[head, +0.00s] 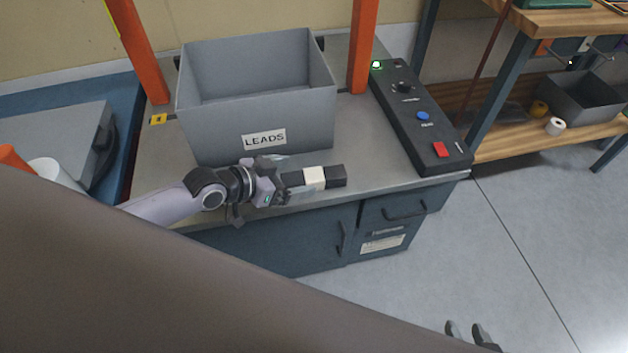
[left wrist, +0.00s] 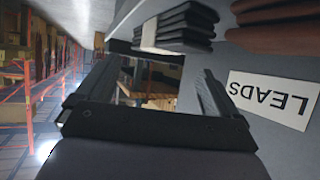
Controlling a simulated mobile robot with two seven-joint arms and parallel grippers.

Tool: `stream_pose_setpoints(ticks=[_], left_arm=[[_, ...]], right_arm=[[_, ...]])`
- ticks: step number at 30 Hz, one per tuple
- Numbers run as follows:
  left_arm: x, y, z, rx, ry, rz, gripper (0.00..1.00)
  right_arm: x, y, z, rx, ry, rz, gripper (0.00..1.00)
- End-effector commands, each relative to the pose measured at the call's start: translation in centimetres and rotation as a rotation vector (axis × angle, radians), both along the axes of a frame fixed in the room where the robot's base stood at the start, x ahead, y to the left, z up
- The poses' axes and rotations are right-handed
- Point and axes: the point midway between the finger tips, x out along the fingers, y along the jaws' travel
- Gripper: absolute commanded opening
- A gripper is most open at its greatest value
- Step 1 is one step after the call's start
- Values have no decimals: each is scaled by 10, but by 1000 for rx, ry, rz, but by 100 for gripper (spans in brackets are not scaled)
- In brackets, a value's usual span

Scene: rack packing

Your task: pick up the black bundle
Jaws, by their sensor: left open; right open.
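The black bundle (head: 334,176) with a white band lies on the grey bench top, in front of the bin marked LEADS. In the left wrist view the bundle (left wrist: 187,24) shows as stacked dark folds beyond the fingers, near the top. My left gripper (head: 284,184) is at the bundle's left end in the head view, with its jaws apart. In the left wrist view the left gripper (left wrist: 155,85) has a gap between its fingers, and the bundle is not clamped. My right gripper (head: 465,331) is open and empty, low over the floor, far from the bundle.
The grey LEADS bin (head: 310,118) stands close behind the bundle. A black control box (head: 408,115) with buttons is to the right. Orange posts (head: 362,45) flank the bin. A wooden shelf (head: 500,140) is at right. The bench's front edge is just before the bundle.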

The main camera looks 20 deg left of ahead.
Motion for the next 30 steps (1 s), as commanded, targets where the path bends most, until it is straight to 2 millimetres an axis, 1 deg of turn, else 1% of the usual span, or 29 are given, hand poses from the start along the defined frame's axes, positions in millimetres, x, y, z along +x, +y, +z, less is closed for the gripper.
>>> stream_pose_setpoints(ticks=[5,9,13,19,20,21,23,24,26,27,28,30], left_arm=[[18,-8,-15,0,-1,1,95],[30,-16,-23,-1,-2,1,95],[35,-19,-26,0,0,1,95],[35,-20,-26,2,0,0,95],[35,-19,-26,1,-1,0,92],[35,-19,-26,1,-1,0,79],[35,-19,-26,1,-1,0,59],[35,-19,-26,2,0,0,46],[35,-19,-26,1,1,1,26],[34,-19,-26,2,1,1,13],[34,-19,-27,2,2,1,10],[34,-19,-27,3,3,1,10]], right_arm=[[1,-1,-5,0,-2,1,43],[1,-1,-7,2,0,0,43],[1,0,-8,4,1,-1,43],[1,0,-7,5,0,0,43],[2,0,-7,5,0,0,43],[2,0,-7,5,0,0,43],[2,0,-7,6,-1,-1,43],[2,1,-7,6,-1,-1,43],[2,1,-7,7,-1,-1,43],[2,1,-7,8,-1,-2,43],[2,1,-7,9,-1,-2,43],[2,2,-7,10,-1,-2,43]])
